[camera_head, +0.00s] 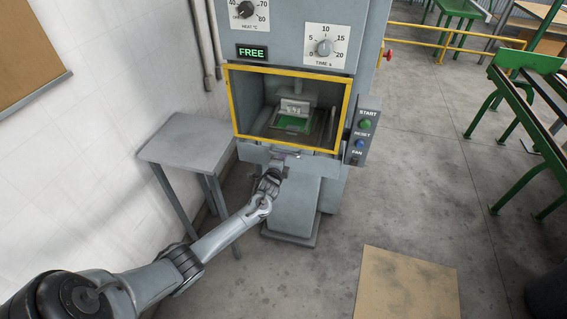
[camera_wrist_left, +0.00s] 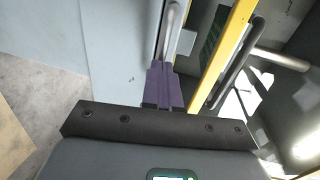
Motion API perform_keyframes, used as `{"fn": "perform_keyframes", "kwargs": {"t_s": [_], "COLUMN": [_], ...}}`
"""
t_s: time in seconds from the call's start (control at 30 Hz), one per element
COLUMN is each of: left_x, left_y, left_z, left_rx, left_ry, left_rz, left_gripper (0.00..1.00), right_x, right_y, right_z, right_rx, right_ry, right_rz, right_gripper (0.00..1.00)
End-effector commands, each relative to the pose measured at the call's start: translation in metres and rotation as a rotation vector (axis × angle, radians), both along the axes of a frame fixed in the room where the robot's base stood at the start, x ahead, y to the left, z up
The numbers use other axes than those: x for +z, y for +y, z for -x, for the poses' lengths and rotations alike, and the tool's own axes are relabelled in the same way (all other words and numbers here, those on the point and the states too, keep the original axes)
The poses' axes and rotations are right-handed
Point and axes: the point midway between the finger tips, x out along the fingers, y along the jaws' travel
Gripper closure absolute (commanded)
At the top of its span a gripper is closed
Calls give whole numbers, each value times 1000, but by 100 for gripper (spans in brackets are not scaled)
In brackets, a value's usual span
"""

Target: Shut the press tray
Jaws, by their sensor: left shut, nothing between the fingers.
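The press (camera_head: 300,25) stands at the middle back with a yellow-framed opening (camera_head: 337,110). Inside it a small green surface (camera_head: 293,124) shows under a grey block. A grey front panel (camera_head: 322,165), which looks like the tray front, lies just below the yellow frame. My left gripper (camera_head: 287,160) is at this panel, shut and empty. In the left wrist view its purple fingertips (camera_wrist_left: 164,72) are together, at the lower end of a metal bar handle (camera_wrist_left: 172,30); whether they touch it I cannot tell. My right gripper is not in view.
A control box (camera_head: 362,133) with START, RESET and FAN buttons is right of the opening. A grey side table (camera_head: 185,140) stands left of the press. A brown board (camera_head: 405,285) lies on the floor in front. Green frames stand at the right.

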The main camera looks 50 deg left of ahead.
Motion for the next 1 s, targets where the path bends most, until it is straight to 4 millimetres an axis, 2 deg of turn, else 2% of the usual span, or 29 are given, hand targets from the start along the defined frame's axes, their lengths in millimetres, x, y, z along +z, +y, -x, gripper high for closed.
{"fn": "perform_keyframes", "kwargs": {"t_s": [0.03, 0.2, 0.47, 0.63, 0.73, 1.0], "left_x": [-7, -8, 6, 13, 10, 23], "left_y": [3, 3, -3, -21, -36, -61], "left_z": [3, 4, 8, 31, 51, 87], "left_rx": [6, 7, 4, 1, -1, 0], "left_ry": [14, 17, 10, 7, 7, 1], "left_rz": [6, 8, 2, 2, 3, 0], "left_gripper": [100, 100, 100, 100, 100, 100], "right_x": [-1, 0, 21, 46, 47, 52], "right_y": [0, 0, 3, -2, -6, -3], "right_z": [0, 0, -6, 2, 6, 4], "right_rx": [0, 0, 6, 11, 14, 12], "right_ry": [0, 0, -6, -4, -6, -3], "right_rz": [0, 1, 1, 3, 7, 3], "right_gripper": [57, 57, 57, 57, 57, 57]}}
